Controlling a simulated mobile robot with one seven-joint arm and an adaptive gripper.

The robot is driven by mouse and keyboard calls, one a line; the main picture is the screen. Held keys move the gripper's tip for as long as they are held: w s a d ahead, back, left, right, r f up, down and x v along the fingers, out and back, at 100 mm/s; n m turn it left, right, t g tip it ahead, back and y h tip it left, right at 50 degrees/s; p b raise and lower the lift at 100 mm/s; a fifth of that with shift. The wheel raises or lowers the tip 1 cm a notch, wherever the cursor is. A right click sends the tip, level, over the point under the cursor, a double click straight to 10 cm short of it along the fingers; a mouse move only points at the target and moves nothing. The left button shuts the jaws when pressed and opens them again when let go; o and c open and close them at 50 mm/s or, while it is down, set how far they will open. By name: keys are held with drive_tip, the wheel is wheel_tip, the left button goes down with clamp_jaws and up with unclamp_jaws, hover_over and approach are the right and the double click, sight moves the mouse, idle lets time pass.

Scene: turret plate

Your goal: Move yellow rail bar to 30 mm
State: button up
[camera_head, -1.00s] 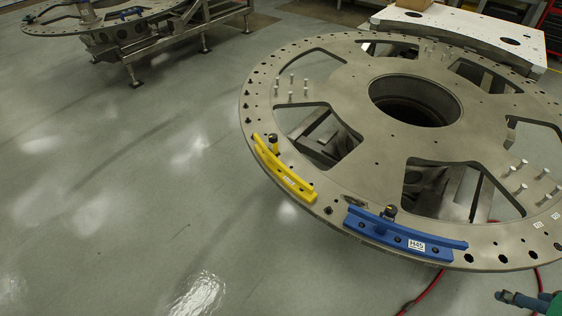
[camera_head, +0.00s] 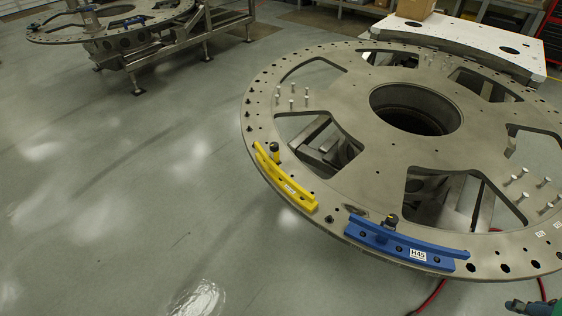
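The yellow rail bar (camera_head: 284,180) is a curved bar lying along the left front rim of the large round metal turret plate (camera_head: 350,150). A black knob (camera_head: 275,149) stands at its inner side near its far end. A blue rail bar (camera_head: 405,246) with a white "H45" label lies along the front rim, to the right of the yellow one, with a gap between them. A dark knob (camera_head: 391,219) stands behind it. At the bottom right corner a small dark and green part (camera_head: 530,306) shows, perhaps part of my arm. My gripper cannot be made out.
The plate has large cutouts, a round central hole (camera_head: 415,108) and several upright pins. A second round plate (camera_head: 115,22) on a metal stand is at the back left. A red hose (camera_head: 430,298) runs beneath the plate. The grey floor (camera_head: 120,180) at left is clear.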

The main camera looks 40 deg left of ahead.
drive_tip(key=w+a+r+n+g+y+p, duration=0.1)
drive_tip(key=w+a+r+n+p, duration=0.2)
drive_tip(key=w+a, duration=0.45)
drive_tip(key=w+a+r+n+g+p, duration=0.15)
drive_tip(key=w+a+r, duration=0.25)
drive_tip(key=w, duration=0.6)
drive_tip(key=w+a+f+n+g+p, duration=0.1)
drive_tip(key=w+a+f+n+p, duration=0.15)
drive_tip(key=w+a, duration=0.45)
drive_tip(key=w+a+f+n+p, duration=0.1)
drive_tip(key=w+a+f+p, duration=0.15)
drive_tip(key=a, duration=0.95)
drive_tip(key=w+a+f+n+g+p, duration=0.1)
drive_tip(key=w+a+f+p, duration=0.15)
drive_tip(key=w+a, duration=0.5)
drive_tip(key=s+a+f+n+p, duration=0.2)
drive_tip(key=a+f, duration=0.6)
drive_tip(key=a, duration=0.2)
drive_tip(key=s+a+f+n+p, duration=0.1)
drive_tip(key=s+a+f+p, duration=0.2)
drive_tip(key=a+f, duration=0.6)
drive_tip(key=s+a+f+n+g+h+p, duration=0.1)
drive_tip(key=s+a+f+n+p, duration=0.1)
drive_tip(key=a+f, duration=0.7)
drive_tip(key=shift+s+a+n+p, duration=0.15)
drive_tip(key=shift+s+a, duration=0.1)
drive_tip(key=shift+a, duration=0.8)
drive_tip(key=shift+s+a+n+p, duration=0.15)
drive_tip(key=shift+s+a, duration=0.1)
drive_tip(key=shift+a, duration=0.75)
